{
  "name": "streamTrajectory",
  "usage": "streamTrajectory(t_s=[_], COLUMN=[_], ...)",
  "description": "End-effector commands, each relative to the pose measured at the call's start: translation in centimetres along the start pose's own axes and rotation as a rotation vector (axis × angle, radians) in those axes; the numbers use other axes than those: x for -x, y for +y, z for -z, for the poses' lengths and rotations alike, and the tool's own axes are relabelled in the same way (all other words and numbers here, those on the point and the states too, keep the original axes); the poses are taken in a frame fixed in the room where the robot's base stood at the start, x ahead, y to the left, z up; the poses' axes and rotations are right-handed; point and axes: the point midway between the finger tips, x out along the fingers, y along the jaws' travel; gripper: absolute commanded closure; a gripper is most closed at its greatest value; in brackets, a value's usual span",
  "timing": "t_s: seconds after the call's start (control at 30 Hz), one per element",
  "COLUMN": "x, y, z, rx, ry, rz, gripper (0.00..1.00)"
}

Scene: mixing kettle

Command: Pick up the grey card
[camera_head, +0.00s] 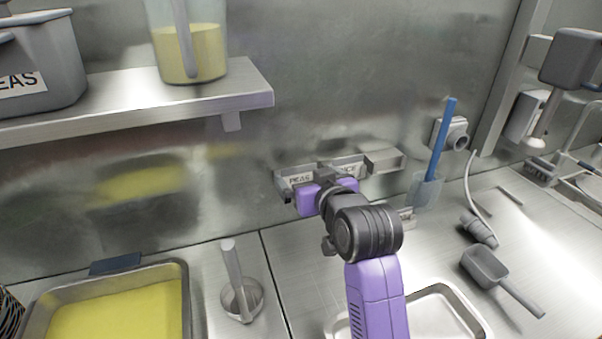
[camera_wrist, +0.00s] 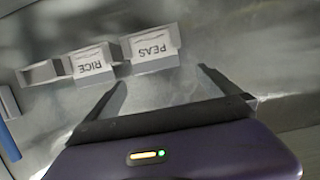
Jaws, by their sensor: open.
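I cannot pick out the grey card with certainty. A row of small grey holders is on the back wall: one marked PEAS (camera_head: 297,180), one marked RICE (camera_head: 347,168), and a plain grey one (camera_head: 385,159) at the right end. In the wrist view they appear upside down: PEAS (camera_wrist: 152,46), RICE (camera_wrist: 92,63) and the plain one (camera_wrist: 40,73) at the left. My purple gripper (camera_wrist: 161,78) is open, with nothing seen between its two dark fingers. In the head view it is in front of the PEAS and RICE holders and hides part of them.
A steel shelf (camera_head: 140,107) with a jug (camera_head: 190,50) and a grey PEAS bin (camera_head: 40,65) juts out at the upper left. A yellow-filled tray (camera_head: 185,290), a metal tray (camera_head: 470,305), a grey scoop (camera_head: 485,268) and a cup with a blue utensil (camera_head: 426,190) stand below.

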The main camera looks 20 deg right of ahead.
Motion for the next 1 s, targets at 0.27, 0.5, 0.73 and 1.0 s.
streamTrajectory(t_s=[0.27,0.5,0.73,1.0], x=[-2.5,-5.2,-7.4,-7.6], y=[0.1,0.6,0.6,0.6], z=[0.0,0.2,0.0,-0.1], rx=[0.002,0.000,0.002,0.003], ry=[-0.004,-0.004,-0.001,-0.001], rz=[0.000,0.001,0.001,0.001], gripper=[0.00,0.00,0.00,0.00])
